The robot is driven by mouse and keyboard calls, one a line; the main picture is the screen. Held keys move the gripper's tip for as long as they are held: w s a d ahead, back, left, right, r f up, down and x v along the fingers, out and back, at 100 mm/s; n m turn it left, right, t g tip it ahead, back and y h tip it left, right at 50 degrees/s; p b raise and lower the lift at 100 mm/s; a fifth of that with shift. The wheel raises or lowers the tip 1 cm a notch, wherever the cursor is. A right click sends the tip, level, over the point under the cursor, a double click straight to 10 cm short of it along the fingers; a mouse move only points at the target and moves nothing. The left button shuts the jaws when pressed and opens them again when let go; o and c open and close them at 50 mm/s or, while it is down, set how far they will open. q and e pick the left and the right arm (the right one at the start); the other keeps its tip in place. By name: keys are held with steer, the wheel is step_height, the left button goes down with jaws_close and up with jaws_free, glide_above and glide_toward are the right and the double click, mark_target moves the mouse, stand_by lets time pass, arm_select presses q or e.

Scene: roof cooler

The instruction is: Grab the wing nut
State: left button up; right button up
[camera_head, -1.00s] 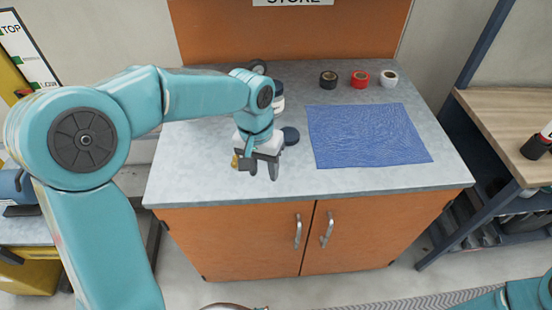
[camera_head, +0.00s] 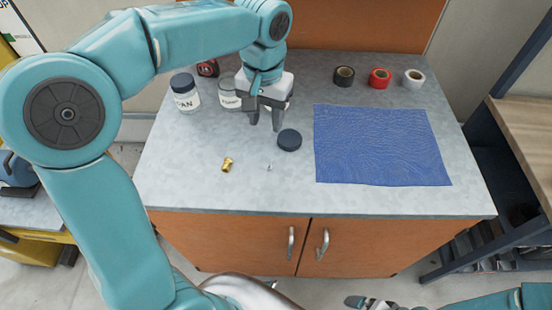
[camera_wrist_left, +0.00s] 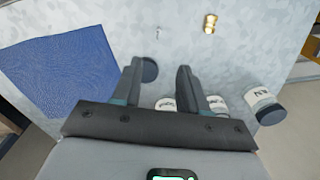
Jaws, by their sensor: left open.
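A tiny silvery piece (camera_head: 269,167), which looks like the wing nut, lies on the grey countertop (camera_head: 190,190) near its front edge; its shape is too small to make out. It also shows in the left wrist view (camera_wrist_left: 157,33), beyond the fingertips. My left gripper (camera_head: 265,127) is open and empty, above the counter and behind the piece, near a dark round lid (camera_head: 289,139). In the left wrist view, the lid is partly hidden by a finger of my left gripper (camera_wrist_left: 160,66). What looks like my right gripper (camera_head: 368,302) is at the bottom edge, its jaws unclear.
A brass fitting (camera_head: 227,164) lies left of the silvery piece. A blue cloth (camera_head: 380,145) covers the right side. Labelled jars (camera_head: 186,98) and a tape measure (camera_head: 207,68) stand behind. Black (camera_head: 344,76), red (camera_head: 380,78) and white (camera_head: 413,78) tape rolls line the back.

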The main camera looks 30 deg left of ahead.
arm_select(q)
glide_above(269, 169)
steer(key=f, duration=1)
steer(key=shift+s+a+f+b, duration=0.15)
steer(key=shift+a+b, duration=0.1)
steer(key=shift+b, duration=0.15)
steer(key=shift+s+f, duration=0.15)
steer(key=shift+s, duration=0.05)
steer(key=f, duration=0.1)
steer(key=w+f, duration=0.1)
steer(key=f, duration=0.2)
steer(key=shift+w+f, duration=0.25)
steer(key=shift+f, duration=0.15)
steer(key=shift+s+d+f, duration=0.1)
steer(key=shift+s+f, duration=0.1)
steer(key=shift+f, duration=0.1)
steer(key=shift+w, duration=0.1)
